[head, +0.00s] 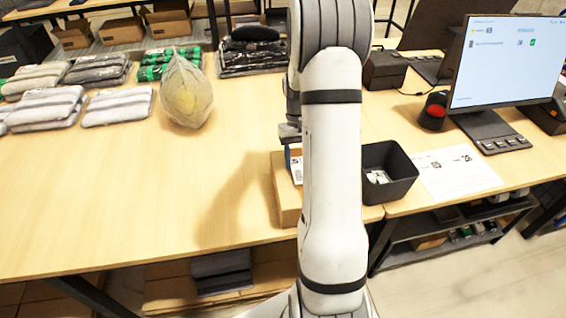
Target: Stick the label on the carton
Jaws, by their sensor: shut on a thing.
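The brown carton (283,192) lies on the table near its front edge, partly hidden behind my white arm. My gripper (290,142) shows only as a dark sliver to the left of the arm, above the carton. It is shut on the label (296,166), a small white printed piece with a blue part beside it. The label stands over the carton top; whether it touches the carton cannot be told. The fingertips are mostly hidden by the arm.
A black bin (390,172) with white pieces stands right of my arm, beside a printed sheet (447,172). A monitor (505,62) and scanner (433,110) stand farther right. Folded garments (117,106) and a clear bag (186,92) lie at the left. The front-left table is clear.

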